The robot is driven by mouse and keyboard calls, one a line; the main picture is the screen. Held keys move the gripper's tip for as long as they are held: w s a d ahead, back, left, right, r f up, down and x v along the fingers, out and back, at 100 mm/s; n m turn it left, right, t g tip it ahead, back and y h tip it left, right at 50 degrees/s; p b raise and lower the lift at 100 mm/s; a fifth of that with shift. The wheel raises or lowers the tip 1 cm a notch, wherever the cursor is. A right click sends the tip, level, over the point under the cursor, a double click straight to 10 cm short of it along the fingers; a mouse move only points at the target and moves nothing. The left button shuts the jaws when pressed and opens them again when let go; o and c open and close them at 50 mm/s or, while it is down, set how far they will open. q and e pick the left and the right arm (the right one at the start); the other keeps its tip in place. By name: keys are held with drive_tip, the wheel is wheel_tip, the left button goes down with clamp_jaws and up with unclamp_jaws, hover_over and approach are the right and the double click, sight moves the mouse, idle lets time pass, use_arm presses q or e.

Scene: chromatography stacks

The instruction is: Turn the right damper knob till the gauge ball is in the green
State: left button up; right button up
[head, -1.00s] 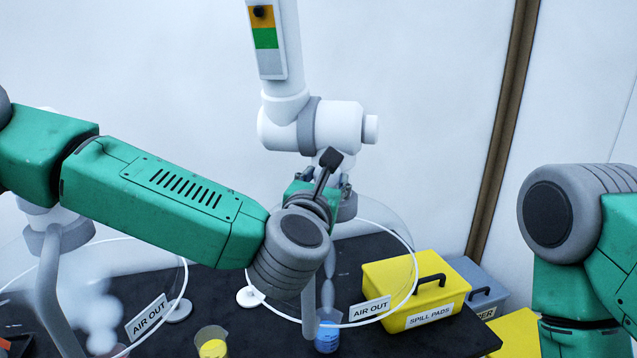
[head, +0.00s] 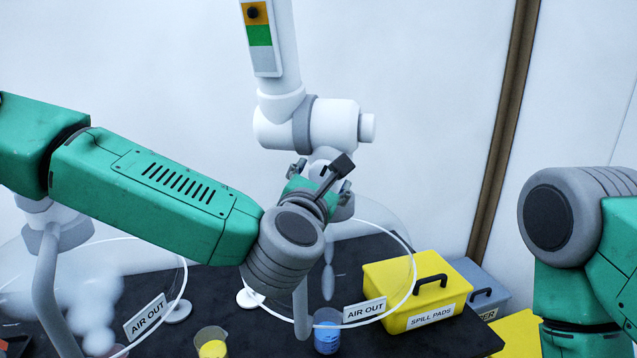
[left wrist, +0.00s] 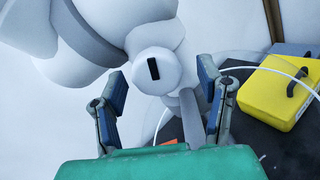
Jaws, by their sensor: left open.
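The right damper knob (left wrist: 155,72) is a round white knob with a black bar, nearly upright and slightly tilted, in the left wrist view. My left gripper (left wrist: 162,83) is open, with one finger on each side of the knob. I cannot tell whether the fingers touch it. In the head view my left gripper (head: 321,181) is at the joint of the white arm and mostly hides the knob. The gauge (head: 260,38) on the upper tube has orange, green and grey bands. Its black ball (head: 253,12) is in the orange, above the green. My right gripper is out of view.
A yellow spill pads box (head: 415,292) and a grey box (head: 482,285) stand at the right of the black table (head: 225,290). Clear hoods with AIR OUT signs (head: 364,311), a yellow-filled beaker (head: 212,343) and a blue-filled one (head: 327,333) are below my left arm.

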use_arm(q)
drive_tip(key=shift+s, duration=0.35)
drive_tip(key=v, duration=1)
drive_tip(key=shift+s+a+f, duration=0.1)
drive_tip(key=shift+s+a, duration=0.05)
drive_tip(key=shift+a, duration=0.1)
drive_tip(key=shift+s+a, duration=0.1)
drive_tip(key=shift+s, duration=0.2)
